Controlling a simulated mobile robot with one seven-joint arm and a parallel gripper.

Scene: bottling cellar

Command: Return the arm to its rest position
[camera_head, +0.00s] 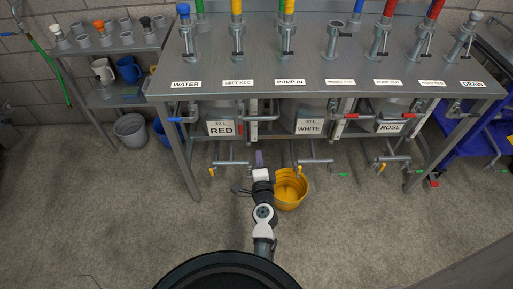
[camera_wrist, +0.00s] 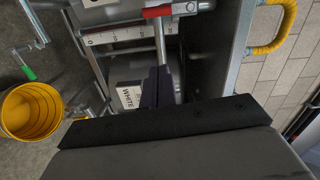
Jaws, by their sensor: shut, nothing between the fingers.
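My arm reaches forward from the bottom of the head view, low in front of the metal bench (camera_head: 330,82). In the wrist view my gripper (camera_wrist: 158,88) shows as dark fingers, shut and empty. They overlap the view of a metal pipe with a red-handled valve (camera_wrist: 170,10). I cannot tell whether they touch it. The WHITE box label (camera_wrist: 130,97) shows beside the fingers.
A yellow bucket (camera_head: 290,200) stands on the floor just right of my arm; it also shows in the wrist view (camera_wrist: 32,88). Several low taps, such as one with an orange handle (camera_head: 212,171), stick out below the boxes. The floor at left is open.

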